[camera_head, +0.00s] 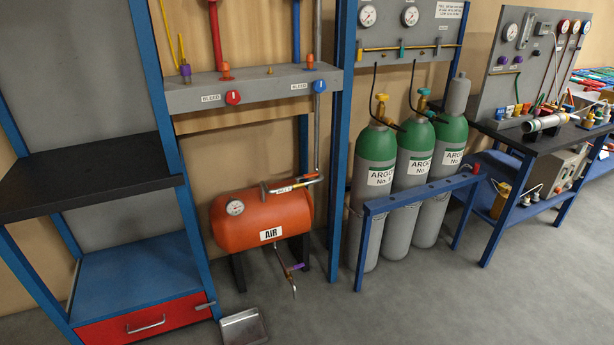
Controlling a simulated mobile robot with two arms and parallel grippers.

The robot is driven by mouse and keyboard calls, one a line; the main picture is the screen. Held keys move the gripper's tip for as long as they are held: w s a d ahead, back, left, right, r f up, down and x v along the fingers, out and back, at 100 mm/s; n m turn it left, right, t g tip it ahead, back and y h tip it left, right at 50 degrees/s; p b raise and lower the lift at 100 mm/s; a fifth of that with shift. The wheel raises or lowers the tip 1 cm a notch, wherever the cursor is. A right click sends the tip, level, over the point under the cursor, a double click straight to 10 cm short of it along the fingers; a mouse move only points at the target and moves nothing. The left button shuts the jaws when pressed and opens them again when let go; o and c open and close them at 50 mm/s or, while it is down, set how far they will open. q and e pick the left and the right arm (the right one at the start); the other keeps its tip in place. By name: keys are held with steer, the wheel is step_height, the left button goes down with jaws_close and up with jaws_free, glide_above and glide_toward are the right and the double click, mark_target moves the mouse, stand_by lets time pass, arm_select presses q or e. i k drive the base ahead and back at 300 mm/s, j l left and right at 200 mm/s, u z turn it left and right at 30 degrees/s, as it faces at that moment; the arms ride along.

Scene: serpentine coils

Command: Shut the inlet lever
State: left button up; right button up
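An orange tank (250,222) labelled AIR stands low between blue posts, with a round gauge (235,207) on its left end. A short pipe (285,188) with a small white label runs along its upper right; the label is too small to read surely. A small orange lever (310,177) sits at the pipe's right end and seems to lie roughly along it. A purple-handled valve (296,267) is on the thin pipe under the tank. Neither of my grippers is in view.
A grey shelf with a red knob (233,97) and a blue knob (319,86) overhangs the tank. Green-topped argon cylinders (379,175) stand right behind a blue rail (420,190). A grey metal object (243,328) lies on the floor in front. The floor at centre right is clear.

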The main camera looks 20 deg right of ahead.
mark_target(312, 175)
steer(key=i+l, duration=0.2)
steer(key=l, duration=0.15)
steer(key=i+l+u, duration=0.15)
steer(key=l, duration=0.25)
steer(key=i+l, duration=0.25)
steer(key=l, duration=0.15)
steer(key=j+u, duration=0.05)
